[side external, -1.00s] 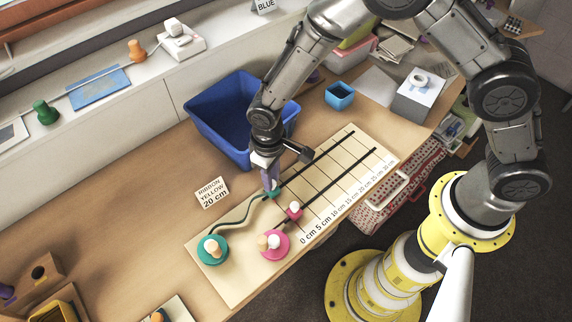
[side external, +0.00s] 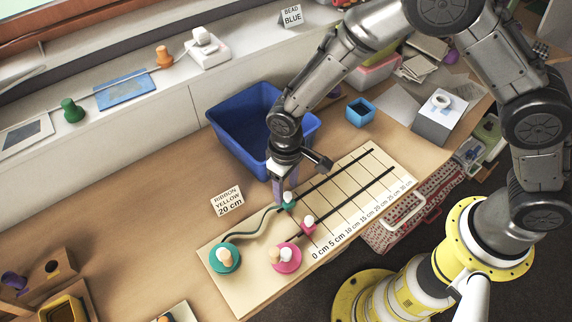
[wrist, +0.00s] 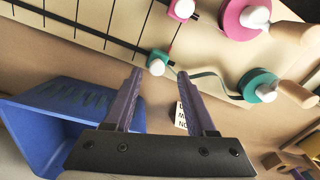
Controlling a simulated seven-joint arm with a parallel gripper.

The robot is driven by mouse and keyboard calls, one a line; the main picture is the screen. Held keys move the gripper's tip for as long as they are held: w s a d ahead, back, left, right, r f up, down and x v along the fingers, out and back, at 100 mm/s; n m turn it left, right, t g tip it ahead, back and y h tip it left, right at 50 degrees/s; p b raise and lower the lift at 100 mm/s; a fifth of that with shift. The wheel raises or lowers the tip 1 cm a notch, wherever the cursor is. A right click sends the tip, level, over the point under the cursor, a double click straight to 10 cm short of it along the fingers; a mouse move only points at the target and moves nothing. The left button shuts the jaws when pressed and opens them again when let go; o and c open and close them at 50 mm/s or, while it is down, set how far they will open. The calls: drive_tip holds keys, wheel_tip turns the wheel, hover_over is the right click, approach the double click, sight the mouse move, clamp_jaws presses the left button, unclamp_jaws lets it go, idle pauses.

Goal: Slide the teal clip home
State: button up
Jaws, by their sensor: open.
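The teal clip (side external: 288,201), with a white knob, sits at the 0 cm end of the far black track on the measuring board (side external: 240,290). In the wrist view the teal clip (wrist: 157,64) lies just beyond and between my fingertips, apparently not gripped. My gripper (side external: 282,192) is open and low beside the clip, fingers pointing down; the wrist view shows its two purple fingers (wrist: 160,78) apart. A teal ribbon (side external: 250,232) runs from the clip to the teal spool (side external: 224,260).
The pink clip (side external: 308,225) is on the near track, close to the teal one. The pink spool (side external: 286,259) sits below it. A blue bin (side external: 230,126) stands behind my gripper. A card (side external: 228,202) reads RIBBON YELLOW 20 cm. The board's scale side is clear.

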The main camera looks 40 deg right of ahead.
sight(287, 195)
wheel_tip(287, 195, up, 12)
idle(0.4)
drive_tip(key=shift+d, duration=0.1)
drive_tip(key=s+d+r+m+t+y, duration=0.1)
drive_tip(key=d+r+m+t, duration=0.25)
drive_tip(key=d+r, duration=1.05)
drive_tip(key=s+d+t, duration=0.1)
drive_tip(key=s+d, duration=0.3)
drive_tip(key=s, duration=0.5)
drive_tip(key=s+d+t+h, duration=0.1)
drive_tip(key=s+d, duration=0.4)
drive_tip(key=s, duration=0.4)
drive_tip(key=shift+s+r, duration=0.25)
drive_tip(key=shift+r, duration=0.2)
